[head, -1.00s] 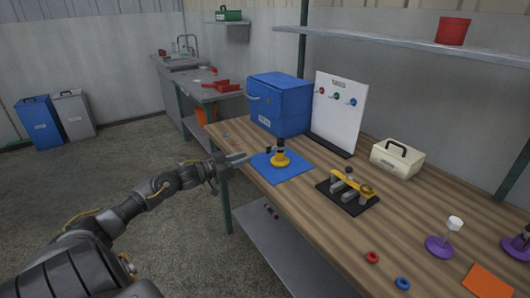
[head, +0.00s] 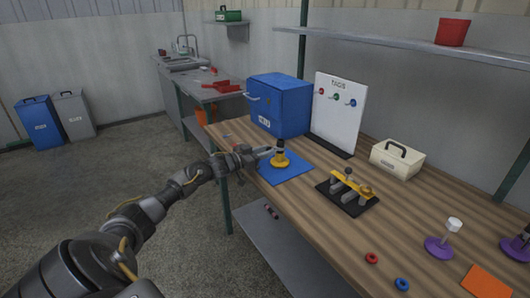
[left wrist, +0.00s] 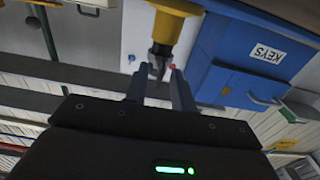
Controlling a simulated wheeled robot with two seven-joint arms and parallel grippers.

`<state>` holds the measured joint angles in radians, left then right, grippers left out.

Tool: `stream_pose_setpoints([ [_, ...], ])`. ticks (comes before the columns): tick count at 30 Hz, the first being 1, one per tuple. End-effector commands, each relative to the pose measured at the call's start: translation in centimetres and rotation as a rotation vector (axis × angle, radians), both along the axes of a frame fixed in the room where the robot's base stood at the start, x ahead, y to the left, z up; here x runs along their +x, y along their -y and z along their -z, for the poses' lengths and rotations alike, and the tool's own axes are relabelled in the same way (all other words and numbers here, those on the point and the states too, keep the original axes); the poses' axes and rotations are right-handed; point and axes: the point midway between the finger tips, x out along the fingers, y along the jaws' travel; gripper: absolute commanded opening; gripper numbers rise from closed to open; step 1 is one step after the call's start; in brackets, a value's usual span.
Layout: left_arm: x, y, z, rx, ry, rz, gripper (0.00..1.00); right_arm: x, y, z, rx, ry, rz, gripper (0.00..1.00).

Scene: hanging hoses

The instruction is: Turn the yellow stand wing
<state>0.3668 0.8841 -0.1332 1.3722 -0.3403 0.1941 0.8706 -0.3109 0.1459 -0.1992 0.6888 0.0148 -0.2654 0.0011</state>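The yellow stand (head: 280,161) stands upright on a blue mat (head: 287,174) near the left end of the workbench. It has a dark upper part, and its dark wing points toward my left gripper. In the left wrist view the stand's yellow body (left wrist: 171,32) is at the top and the dark wing (left wrist: 158,62) shows by the fingertips. My left gripper (head: 265,152) is beside the stand. In the left wrist view its fingers (left wrist: 157,75) are apart, with the wing's end between their tips; contact is unclear. My right gripper is not in view.
A blue key box (head: 281,105) and a white board (head: 338,112) stand behind the mat. A black-based fixture with a yellow bar (head: 350,187) is to the right. A cream case (head: 397,159), red ring (head: 371,258) and blue ring (head: 402,284) lie further right.

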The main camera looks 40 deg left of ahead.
Motion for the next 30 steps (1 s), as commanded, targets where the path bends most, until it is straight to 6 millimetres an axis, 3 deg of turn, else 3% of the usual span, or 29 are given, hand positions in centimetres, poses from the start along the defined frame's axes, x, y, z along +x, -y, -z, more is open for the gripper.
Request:
stream_pose_setpoints([
  [3, 0.0, 0.0, 0.0, 0.000, 0.000, 0.000, 0.24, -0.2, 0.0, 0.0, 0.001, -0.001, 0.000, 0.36],
  [9, 0.0, 0.0, 0.0, 0.000, 0.001, 0.000, 0.00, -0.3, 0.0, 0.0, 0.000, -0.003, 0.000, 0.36],
  [20, 0.0, 0.0, 0.0, 0.021, 0.007, 0.000, 0.00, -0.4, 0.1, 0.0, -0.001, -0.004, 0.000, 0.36],
  [30, 0.0, 0.0, 0.1, 0.210, 0.065, 0.000, 0.00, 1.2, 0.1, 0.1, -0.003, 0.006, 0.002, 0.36],
])
